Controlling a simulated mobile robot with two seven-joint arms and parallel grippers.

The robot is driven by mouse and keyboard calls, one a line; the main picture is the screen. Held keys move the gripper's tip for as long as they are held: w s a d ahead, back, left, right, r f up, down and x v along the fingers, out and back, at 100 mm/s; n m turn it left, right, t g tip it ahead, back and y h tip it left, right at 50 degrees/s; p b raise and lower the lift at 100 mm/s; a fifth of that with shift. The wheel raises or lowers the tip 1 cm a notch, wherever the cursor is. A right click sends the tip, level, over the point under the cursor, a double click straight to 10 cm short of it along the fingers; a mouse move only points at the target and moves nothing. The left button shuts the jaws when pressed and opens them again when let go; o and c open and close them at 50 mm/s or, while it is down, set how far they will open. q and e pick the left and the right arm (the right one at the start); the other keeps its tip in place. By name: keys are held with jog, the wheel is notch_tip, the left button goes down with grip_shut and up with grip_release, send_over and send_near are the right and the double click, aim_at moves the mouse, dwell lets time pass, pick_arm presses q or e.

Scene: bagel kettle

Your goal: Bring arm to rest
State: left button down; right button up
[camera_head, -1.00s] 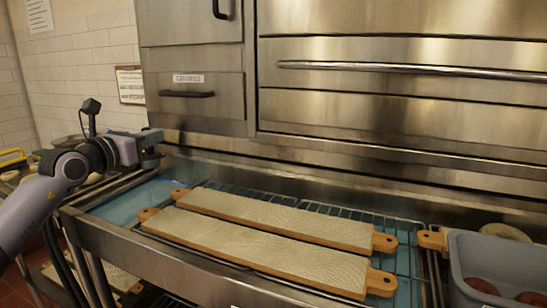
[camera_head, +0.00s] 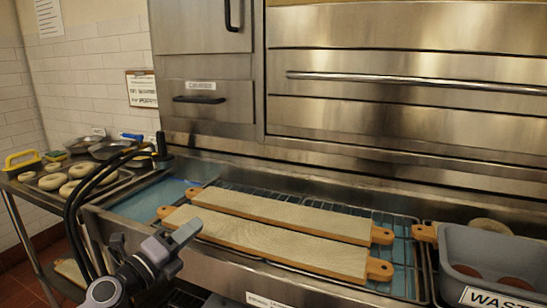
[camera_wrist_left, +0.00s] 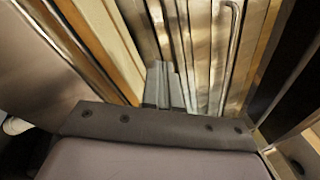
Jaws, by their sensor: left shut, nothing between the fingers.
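My left gripper (camera_head: 185,234) is low in the head view, in front of the steel counter's front edge, left of centre. It is shut and empty, apart from the boards as far as I can tell. In the left wrist view its closed grey fingers (camera_wrist_left: 164,86) show at the centre. Two long cloth-topped wooden boards, the rear one (camera_head: 285,214) and the front one (camera_head: 265,246), lie side by side on the wire rack. My right gripper is in neither view.
A grey waste bin (camera_head: 500,250) stands at the right end of the counter. A tray of bagels (camera_head: 70,182) and a yellow-handled item (camera_head: 22,160) sit on the left-hand table. The steel oven (camera_head: 400,75) closes off the back.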

pick_arm(q)
jog(key=s+a+f+n+g+y+p, duration=0.1)
jog(key=s+f+n+g+y+p, duration=0.1)
jog(key=s+f+n, duration=1)
jog(key=s+a+f+n+g+y+p, duration=0.2)
jog(key=s+f+n+y, duration=0.4)
jog(key=s+f+n, duration=0.7)
jog(key=s+n+g+p, duration=0.1)
jog(key=s+n+g, duration=0.1)
jog(key=s, duration=0.4)
jog(key=shift+s+f+n+y, duration=0.15)
jog(key=shift+n+y, duration=0.15)
